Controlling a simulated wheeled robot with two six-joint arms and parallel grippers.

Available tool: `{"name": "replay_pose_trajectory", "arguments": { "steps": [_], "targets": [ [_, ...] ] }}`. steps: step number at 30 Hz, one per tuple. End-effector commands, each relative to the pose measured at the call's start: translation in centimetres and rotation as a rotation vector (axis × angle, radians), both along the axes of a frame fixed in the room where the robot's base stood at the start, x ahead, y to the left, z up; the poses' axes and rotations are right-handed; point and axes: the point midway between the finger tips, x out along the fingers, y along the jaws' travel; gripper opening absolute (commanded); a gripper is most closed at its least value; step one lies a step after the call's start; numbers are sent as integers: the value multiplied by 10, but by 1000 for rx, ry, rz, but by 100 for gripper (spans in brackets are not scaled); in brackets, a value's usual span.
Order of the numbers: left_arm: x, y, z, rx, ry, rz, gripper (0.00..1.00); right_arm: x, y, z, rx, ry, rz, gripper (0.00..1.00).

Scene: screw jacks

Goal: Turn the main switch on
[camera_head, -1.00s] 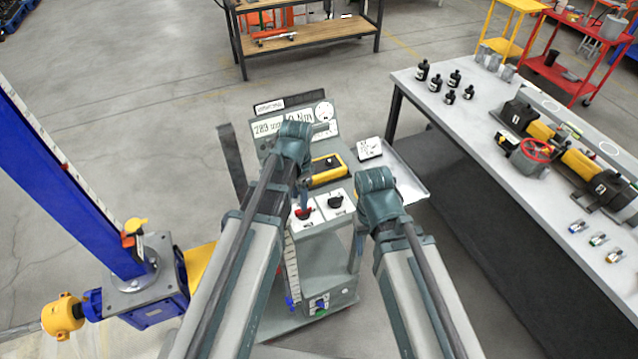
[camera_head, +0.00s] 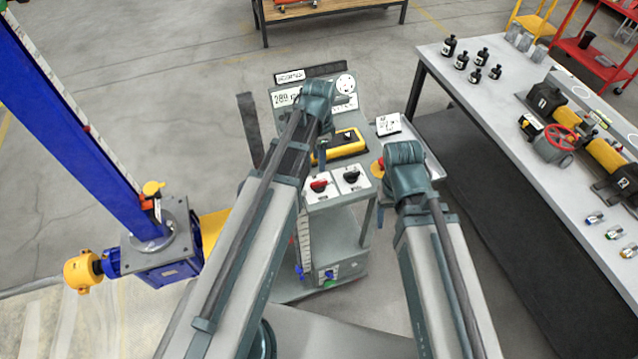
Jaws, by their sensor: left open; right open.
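A red rotary switch (camera_head: 319,185) and a black rotary switch (camera_head: 351,176) sit side by side on white plates on the grey cart's panel; I cannot read their labels. My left gripper (camera_head: 322,158) points down just above the red switch in the picture, apart from it, and is open; its fingers are mostly hidden by the wrist. My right gripper (camera_head: 380,166) is open to the right of the black switch, largely hidden under its wrist, and it holds nothing that I can see.
A yellow device (camera_head: 342,146) and a display panel (camera_head: 286,98) are behind the switches. A small readout (camera_head: 388,124) stands at the right. A blue screw jack column (camera_head: 75,120) rises at the left. A workbench (camera_head: 500,110) with jack parts is at the right.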

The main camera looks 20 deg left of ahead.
Motion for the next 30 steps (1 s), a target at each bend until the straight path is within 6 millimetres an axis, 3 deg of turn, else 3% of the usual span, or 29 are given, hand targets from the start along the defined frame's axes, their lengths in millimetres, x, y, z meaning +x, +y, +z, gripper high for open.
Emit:
{"name": "replay_pose_trajectory", "arguments": {
  "steps": [1,18,24,30],
  "targets": [
    [0,0,-14,0,0,0,48,0,0,-14,0,0,0,61],
    [0,0,-92,0,0,0,48,0,0,-92,-2,-1,12,61],
    [0,0,-106,0,0,0,48,0,0,-106,-2,0,13,61],
    [0,0,-106,0,0,0,48,0,0,-106,-2,0,13,61]
  ]
}}
